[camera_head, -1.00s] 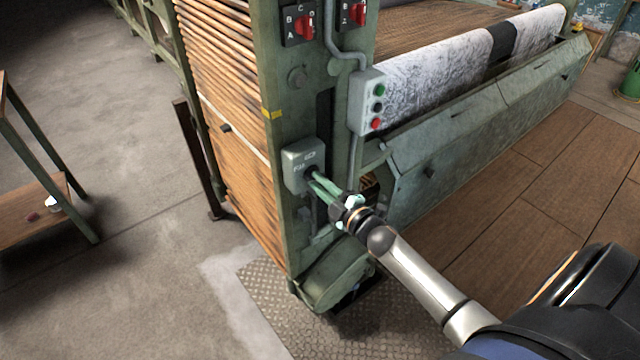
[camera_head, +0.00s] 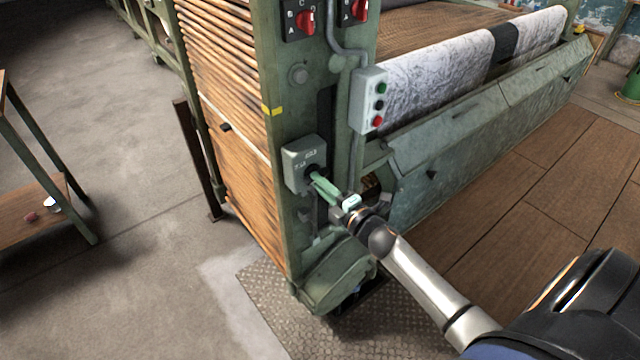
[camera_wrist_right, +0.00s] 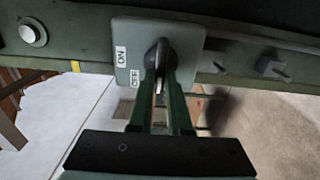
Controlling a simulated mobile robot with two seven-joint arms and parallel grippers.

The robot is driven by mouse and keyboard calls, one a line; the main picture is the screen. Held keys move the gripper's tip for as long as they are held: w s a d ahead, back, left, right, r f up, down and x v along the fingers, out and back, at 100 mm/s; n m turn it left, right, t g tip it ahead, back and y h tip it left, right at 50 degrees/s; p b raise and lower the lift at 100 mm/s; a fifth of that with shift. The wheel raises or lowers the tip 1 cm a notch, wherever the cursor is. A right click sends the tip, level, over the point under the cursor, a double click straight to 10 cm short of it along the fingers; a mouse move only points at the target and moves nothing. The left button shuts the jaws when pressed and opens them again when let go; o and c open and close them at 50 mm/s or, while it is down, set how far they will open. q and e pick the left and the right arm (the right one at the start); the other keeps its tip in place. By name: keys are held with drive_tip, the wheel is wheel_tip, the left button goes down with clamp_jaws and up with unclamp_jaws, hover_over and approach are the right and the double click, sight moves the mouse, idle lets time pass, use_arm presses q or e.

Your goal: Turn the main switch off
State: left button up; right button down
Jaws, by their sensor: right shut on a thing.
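The main switch is a grey box (camera_head: 302,152) on the green machine post, with a dark rotary knob on its front. In the right wrist view the box's plate (camera_wrist_right: 128,48) carries ON and OFF labels at its left, and the dark knob (camera_wrist_right: 161,52) stands in the middle. My right gripper (camera_head: 314,178) reaches the box from below right. Its green fingers (camera_wrist_right: 161,78) are shut on the knob, one on each side, and hide part of it. My left gripper is in neither view.
Red rotary switches (camera_head: 306,21) sit higher on the post. A wooden-shelved stand (camera_head: 30,215) is at the left. The floor between is clear.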

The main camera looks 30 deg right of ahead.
drive_tip(key=c, duration=0.9)
unclamp_jaws()
drive_tip(key=shift+o, duration=0.2)
drive_tip(key=shift+s, duration=0.1)
drive_tip(key=s+d, duration=0.1)
drive_tip(key=s, duration=1.1)
drive_tip(key=shift+s, duration=0.15)
